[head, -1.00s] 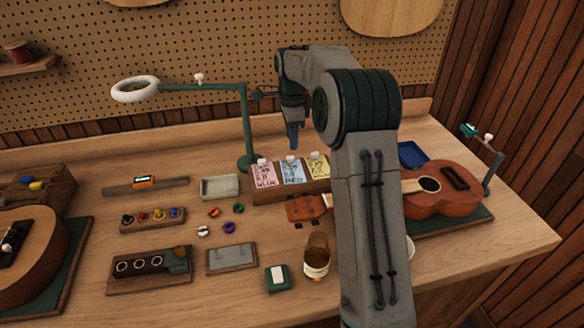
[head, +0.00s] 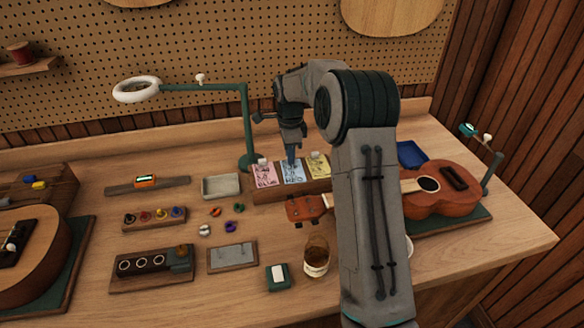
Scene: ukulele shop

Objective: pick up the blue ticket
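The blue ticket (head: 291,174) stands in a wooden holder (head: 265,196), between a pink ticket (head: 264,176) on its left and a yellow ticket (head: 317,167) on its right. My gripper (head: 291,159) points down at the top of the blue ticket and covers part of its upper edge. I cannot tell whether the fingers touch the ticket or whether they are open or shut at this size.
A green lamp post (head: 246,130) stands just left of the holder. A ukulele (head: 432,190) lies at the right, its headstock (head: 305,208) in front of the holder. A glass jar (head: 316,257) and small parts stand nearer the front. A grey tray (head: 221,186) lies left.

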